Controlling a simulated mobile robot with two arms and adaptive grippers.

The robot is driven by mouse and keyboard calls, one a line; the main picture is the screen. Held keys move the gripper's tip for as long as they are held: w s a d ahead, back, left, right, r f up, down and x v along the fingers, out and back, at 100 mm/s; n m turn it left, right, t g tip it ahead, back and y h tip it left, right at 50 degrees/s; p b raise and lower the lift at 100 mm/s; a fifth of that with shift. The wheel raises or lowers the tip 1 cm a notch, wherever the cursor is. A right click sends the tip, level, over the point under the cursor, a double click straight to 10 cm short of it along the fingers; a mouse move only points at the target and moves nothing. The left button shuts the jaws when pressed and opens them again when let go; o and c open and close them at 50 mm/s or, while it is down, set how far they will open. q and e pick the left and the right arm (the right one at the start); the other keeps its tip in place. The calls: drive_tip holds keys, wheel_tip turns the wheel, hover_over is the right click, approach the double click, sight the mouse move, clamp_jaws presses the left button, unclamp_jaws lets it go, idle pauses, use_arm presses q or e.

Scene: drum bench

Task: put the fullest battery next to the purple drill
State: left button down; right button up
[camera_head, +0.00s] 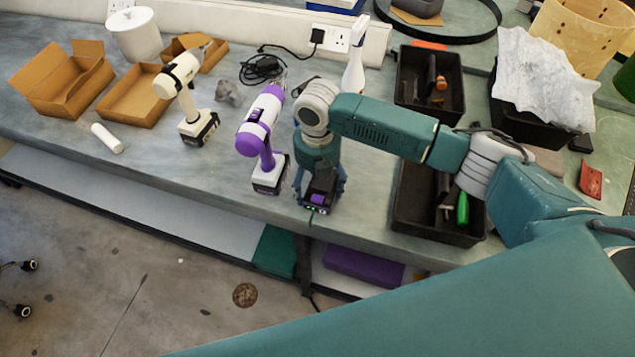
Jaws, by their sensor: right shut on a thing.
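The purple and white drill (262,139) stands upright on the bench on its dark base, near the front edge. My right gripper (319,189) points down just right of it and is shut on a black and purple battery (318,201). A small green light shows on the battery's front. The battery is close to the drill's base with a small gap between them. The gripper's fingers partly cover the battery, and I cannot tell whether its underside touches the bench. My left gripper is not in view.
A white drill (182,92) stands to the left, near open cardboard boxes (136,97) and a white cylinder (107,138). A spray bottle (354,69) stands behind. The bench front left of the purple drill is clear.

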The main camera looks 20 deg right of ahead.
drive_tip(key=o, duration=1.6)
drive_tip(key=shift+c, duration=0.2)
wheel_tip(320, 180, up, 12)
drive_tip(key=shift+r+b, duration=0.1)
drive_tip(key=shift+b, duration=0.85)
drive_tip(key=shift+s, duration=0.1)
